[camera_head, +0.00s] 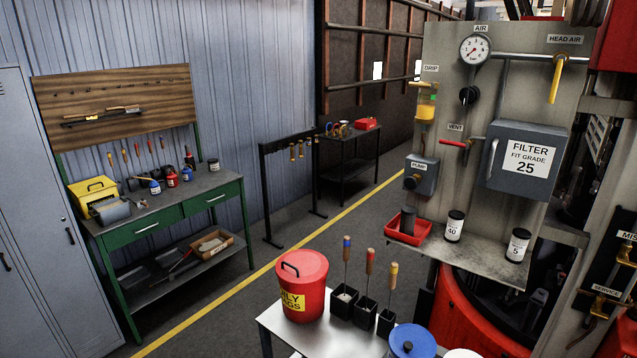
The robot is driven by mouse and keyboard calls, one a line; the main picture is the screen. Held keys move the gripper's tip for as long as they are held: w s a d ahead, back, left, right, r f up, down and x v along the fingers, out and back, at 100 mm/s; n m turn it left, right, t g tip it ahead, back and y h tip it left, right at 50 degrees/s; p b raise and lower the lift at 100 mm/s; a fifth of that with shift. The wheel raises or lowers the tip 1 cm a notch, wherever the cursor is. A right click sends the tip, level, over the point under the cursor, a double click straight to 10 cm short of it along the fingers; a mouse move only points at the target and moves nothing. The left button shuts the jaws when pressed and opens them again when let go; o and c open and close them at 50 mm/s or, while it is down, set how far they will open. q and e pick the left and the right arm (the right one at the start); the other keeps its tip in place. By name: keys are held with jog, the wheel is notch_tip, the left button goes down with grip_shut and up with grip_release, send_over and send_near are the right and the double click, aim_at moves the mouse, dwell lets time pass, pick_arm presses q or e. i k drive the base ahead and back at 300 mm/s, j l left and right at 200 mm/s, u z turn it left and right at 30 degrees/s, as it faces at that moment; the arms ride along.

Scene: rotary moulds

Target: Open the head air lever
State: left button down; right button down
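The head air lever (556,82) is a yellow handle at the upper right of the grey panel (520,95). It hangs almost straight down from a horizontal metal pipe (525,57), across the line of the pipe. The "HEAD AIR" label (565,39) is just above it. A round pressure gauge (474,50) under the "AIR" label sits to its left; its exact reading is too small to tell. Neither of my grippers shows in this view, and nothing touches the lever.
A grey filter box (525,162) is below the lever, and a red vent lever (453,143) is to its left. The panel's shelf (465,258) holds jars and a red tray (408,230). A red bin (302,285) stands on the front table (285,325). The space before the lever looks clear.

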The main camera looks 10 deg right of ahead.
aim_at(560, 58)
jog(key=z, duration=1.6)
